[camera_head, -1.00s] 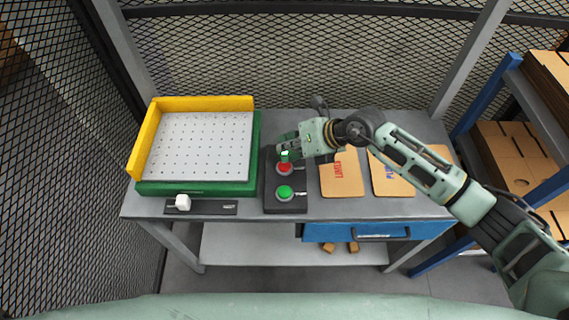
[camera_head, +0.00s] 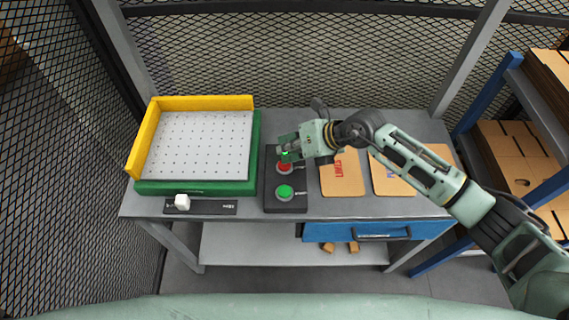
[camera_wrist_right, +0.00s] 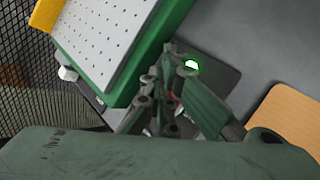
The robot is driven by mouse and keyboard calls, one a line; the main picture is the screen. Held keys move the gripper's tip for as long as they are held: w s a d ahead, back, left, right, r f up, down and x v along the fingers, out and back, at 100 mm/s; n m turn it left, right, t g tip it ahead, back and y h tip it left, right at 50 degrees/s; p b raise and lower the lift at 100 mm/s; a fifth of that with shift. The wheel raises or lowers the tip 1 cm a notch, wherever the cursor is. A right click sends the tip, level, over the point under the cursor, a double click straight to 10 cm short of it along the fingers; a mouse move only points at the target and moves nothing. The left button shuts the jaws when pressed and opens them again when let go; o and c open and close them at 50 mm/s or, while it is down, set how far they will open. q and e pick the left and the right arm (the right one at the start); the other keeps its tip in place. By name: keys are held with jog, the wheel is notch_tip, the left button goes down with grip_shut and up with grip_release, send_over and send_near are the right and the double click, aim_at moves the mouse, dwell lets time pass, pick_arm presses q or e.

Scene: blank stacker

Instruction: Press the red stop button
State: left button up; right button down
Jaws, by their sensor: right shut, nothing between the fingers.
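The red stop button (camera_head: 285,167) sits on a dark control box (camera_head: 271,181) on the grey bench, above the green button (camera_head: 285,192). My right gripper (camera_head: 284,151) is shut and empty over the upper part of the box, just behind the red button in the head view. Whether it touches the button is unclear. In the right wrist view the right gripper (camera_wrist_right: 160,75) hides most of the box. A glowing green light (camera_wrist_right: 191,66) shows beside the fingers; it also shows in the head view (camera_head: 285,154). My left gripper is not in view.
A perforated plate (camera_head: 200,145) in a green and yellow frame stands left of the box. A white knob (camera_head: 182,201) is on a black strip in front of it. Brown boards (camera_head: 342,178) lie to the right. A blue drawer (camera_head: 350,231) is below the bench top.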

jog(key=shift+f+b, duration=0.35)
jog(key=shift+f, duration=0.15)
dwell(0.7)
dwell(0.3)
jog(key=shift+r+p, duration=0.85)
jog(key=shift+r, duration=0.05)
jog(key=shift+r, duration=0.1)
notch_tip(320, 180, up, 5)
jog(key=p, duration=0.4)
dwell(0.5)
